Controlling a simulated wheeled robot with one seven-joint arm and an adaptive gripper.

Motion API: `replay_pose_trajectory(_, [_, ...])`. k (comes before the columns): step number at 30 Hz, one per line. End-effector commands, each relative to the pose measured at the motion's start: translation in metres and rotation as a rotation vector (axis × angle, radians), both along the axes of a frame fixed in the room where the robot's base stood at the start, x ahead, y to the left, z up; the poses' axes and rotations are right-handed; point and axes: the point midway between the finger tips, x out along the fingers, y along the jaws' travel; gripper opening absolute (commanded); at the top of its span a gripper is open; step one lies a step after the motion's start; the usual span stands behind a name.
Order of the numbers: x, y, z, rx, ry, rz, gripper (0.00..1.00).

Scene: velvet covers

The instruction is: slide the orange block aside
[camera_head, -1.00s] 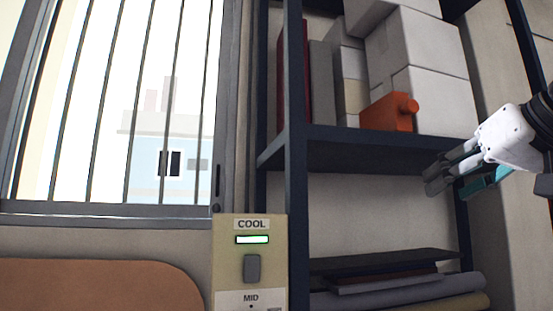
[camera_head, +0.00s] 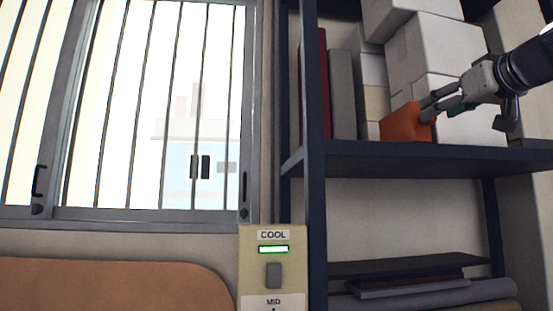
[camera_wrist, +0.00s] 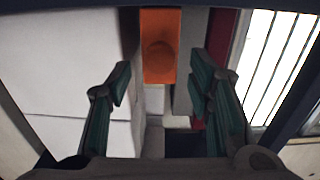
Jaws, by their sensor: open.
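The orange block (camera_head: 402,124) sits on the dark upper shelf, close to its front edge, in the head view. The wrist view shows the block (camera_wrist: 160,32) ahead of the gripper, between the lines of the two fingers, with a round orange knob facing me. My gripper (camera_head: 428,110) is at the block's right side in the head view, and its fingers overlap the knob's place there. In the wrist view my gripper (camera_wrist: 165,82) is open with its fingers spread. I cannot tell whether a finger touches the block.
White boxes (camera_head: 436,50) are stacked behind and right of the block. Grey and red upright volumes (camera_head: 342,95) stand to its left. The dark shelf board (camera_head: 400,158) has a little bare front edge. A barred window (camera_head: 165,110) and a COOL switch panel (camera_head: 272,265) are farther left.

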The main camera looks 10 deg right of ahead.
Motion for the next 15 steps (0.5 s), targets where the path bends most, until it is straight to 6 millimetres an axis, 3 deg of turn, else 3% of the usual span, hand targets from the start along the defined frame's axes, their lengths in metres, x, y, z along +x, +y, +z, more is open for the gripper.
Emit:
replay_pose_trajectory(6, [0.032, 0.001, 0.001, 0.001, 0.001, 0.001, 0.47])
replay_pose_trajectory(15, [0.047, 0.002, 0.000, 0.000, 0.000, 0.001, 0.47])
